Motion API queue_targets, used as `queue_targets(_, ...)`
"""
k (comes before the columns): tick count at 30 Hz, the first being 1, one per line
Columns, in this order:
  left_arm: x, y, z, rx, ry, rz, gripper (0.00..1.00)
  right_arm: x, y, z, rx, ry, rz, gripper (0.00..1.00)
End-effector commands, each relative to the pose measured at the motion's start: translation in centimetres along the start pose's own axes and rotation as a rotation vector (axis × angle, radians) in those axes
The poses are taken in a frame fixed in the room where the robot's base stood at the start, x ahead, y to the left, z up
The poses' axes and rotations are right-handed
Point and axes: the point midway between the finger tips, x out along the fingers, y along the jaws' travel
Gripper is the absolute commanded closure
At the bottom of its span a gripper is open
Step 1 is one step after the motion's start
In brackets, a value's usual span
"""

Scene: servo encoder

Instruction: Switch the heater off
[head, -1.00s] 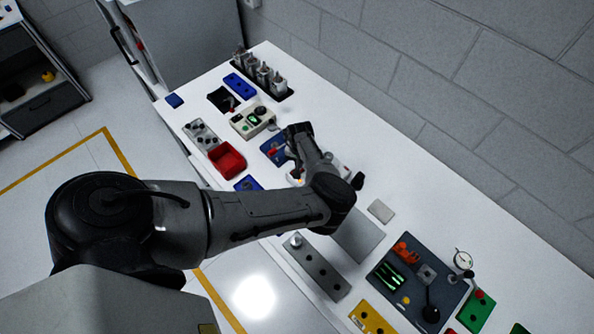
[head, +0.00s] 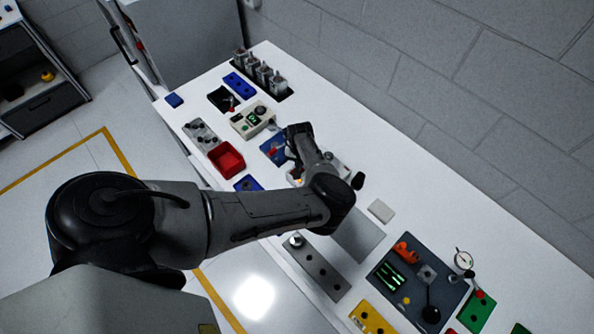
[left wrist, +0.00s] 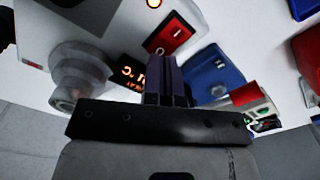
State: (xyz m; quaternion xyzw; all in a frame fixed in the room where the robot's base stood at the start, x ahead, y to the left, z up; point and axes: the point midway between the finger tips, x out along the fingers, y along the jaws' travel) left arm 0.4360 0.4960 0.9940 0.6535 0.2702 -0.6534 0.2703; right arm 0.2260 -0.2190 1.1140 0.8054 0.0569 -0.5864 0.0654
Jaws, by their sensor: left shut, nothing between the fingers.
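The heater is a pale box, mostly hidden behind my left arm in the head view, where its white top (head: 336,164) shows in part. An orange lit display (left wrist: 131,74) lies just left of my fingers, partly covered. My left gripper (left wrist: 168,64) is shut and empty, its fingertips just below the switch in that view. Contact with the switch cannot be told. My right gripper is not in view.
A round grey part (left wrist: 80,72) stands left of the fingers, and a blue block (left wrist: 214,72) lies right. On the bench (head: 445,185) are a red bin (head: 227,159), a beige meter (head: 253,119) and a dark panel (head: 388,262).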

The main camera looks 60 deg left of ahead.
Motion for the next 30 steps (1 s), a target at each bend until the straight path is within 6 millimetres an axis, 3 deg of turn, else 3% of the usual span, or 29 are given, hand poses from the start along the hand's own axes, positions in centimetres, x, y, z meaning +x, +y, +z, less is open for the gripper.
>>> queue_targets(30,1.5,0.0,0.0,-0.001,0.0,-0.001,1.0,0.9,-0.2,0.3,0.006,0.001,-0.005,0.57)
